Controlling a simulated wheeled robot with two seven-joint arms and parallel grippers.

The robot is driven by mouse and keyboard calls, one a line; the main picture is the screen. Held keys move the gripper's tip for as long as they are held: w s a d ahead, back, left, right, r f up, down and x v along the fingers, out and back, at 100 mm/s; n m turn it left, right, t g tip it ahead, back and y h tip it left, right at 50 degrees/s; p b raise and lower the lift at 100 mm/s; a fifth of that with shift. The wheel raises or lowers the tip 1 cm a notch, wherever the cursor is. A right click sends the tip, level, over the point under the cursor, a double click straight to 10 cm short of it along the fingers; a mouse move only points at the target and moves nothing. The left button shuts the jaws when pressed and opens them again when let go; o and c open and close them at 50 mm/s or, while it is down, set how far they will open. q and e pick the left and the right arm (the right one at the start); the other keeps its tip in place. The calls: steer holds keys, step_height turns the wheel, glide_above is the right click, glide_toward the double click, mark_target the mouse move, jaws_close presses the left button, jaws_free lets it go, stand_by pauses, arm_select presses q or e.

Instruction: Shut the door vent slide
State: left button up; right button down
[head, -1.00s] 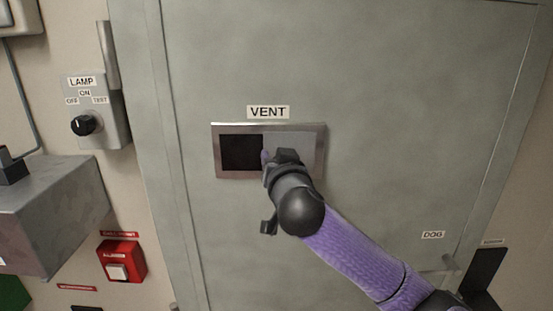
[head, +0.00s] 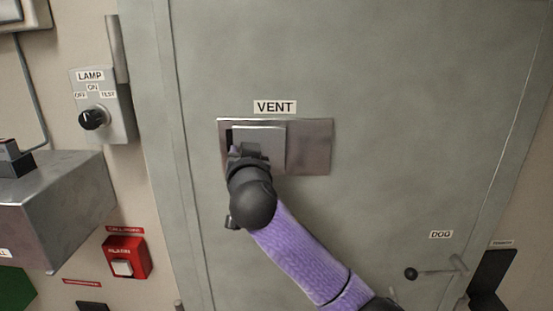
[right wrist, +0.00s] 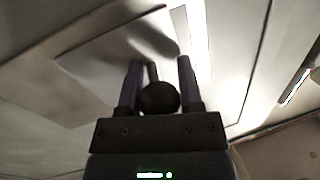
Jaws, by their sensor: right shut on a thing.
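The vent slide (head: 268,137) is a flat grey plate in a metal frame (head: 310,148) under the VENT label, on the grey door. It sits toward the left of the frame, and a thin dark strip of the opening (head: 229,137) shows at its left edge. My right gripper (head: 248,152) is at the plate's lower left and hides part of it. In the right wrist view, my right gripper (right wrist: 160,66) is shut around the slide's dark round knob (right wrist: 158,98), a finger on each side. My left gripper is not in view.
Left of the door are a LAMP switch box (head: 115,120), a jutting metal box (head: 60,205) and a red alarm box (head: 128,258). A DOG lever (head: 435,271) is at the door's lower right. The door face around the vent is clear.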

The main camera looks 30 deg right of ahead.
steer(key=shift+w+a, duration=0.55)
steer(key=shift+a, duration=0.25)
steer(key=c, duration=0.7)
jaws_free()
steer(key=o, duration=0.4)
steer(key=shift+w+a, duration=0.15)
steer(key=shift+a, duration=0.15)
steer(key=shift+o, duration=0.2)
steer(key=shift+d, duration=0.1)
steer(key=b+v, duration=0.3)
steer(key=v, duration=0.7)
steer(key=shift+b, duration=0.35)
